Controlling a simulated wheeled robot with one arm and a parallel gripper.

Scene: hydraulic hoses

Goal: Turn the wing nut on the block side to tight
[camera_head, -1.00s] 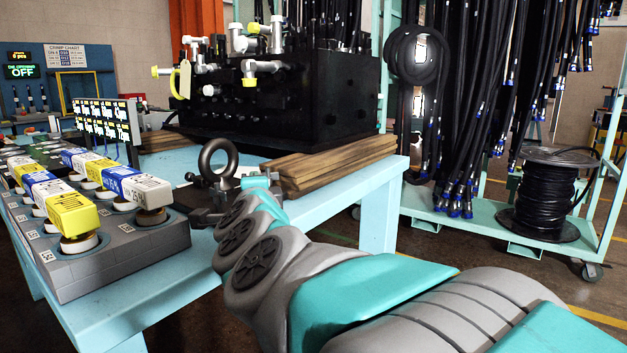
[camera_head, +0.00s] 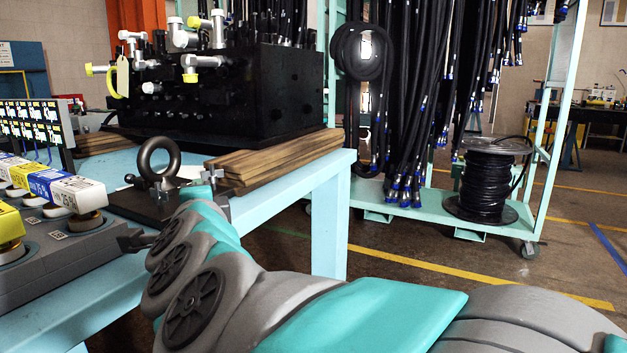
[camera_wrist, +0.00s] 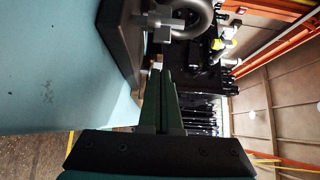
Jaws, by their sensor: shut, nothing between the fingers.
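A black clamp fixture (camera_head: 150,203) with an upright dark ring (camera_head: 158,160) stands on the light blue table in the head view. A small silver wing nut (camera_head: 220,180) shows at its right side, beside the wooden boards. In the wrist view, silver metal parts (camera_wrist: 166,32), seemingly the wing nut and its stud, sit beside the ring (camera_wrist: 195,18). My gripper (camera_wrist: 157,68) is shut and empty, its long green fingers pointing at these parts. The tips look close to them; I cannot tell whether they touch.
A black hydraulic block (camera_head: 255,100) stands on wooden boards (camera_head: 280,162) behind the fixture. A grey rack of labelled fittings (camera_head: 60,255) fills the left side of the table (camera_head: 330,205). A hose trolley (camera_head: 425,205) and a cable spool (camera_head: 485,185) stand on the right. Floor between is clear.

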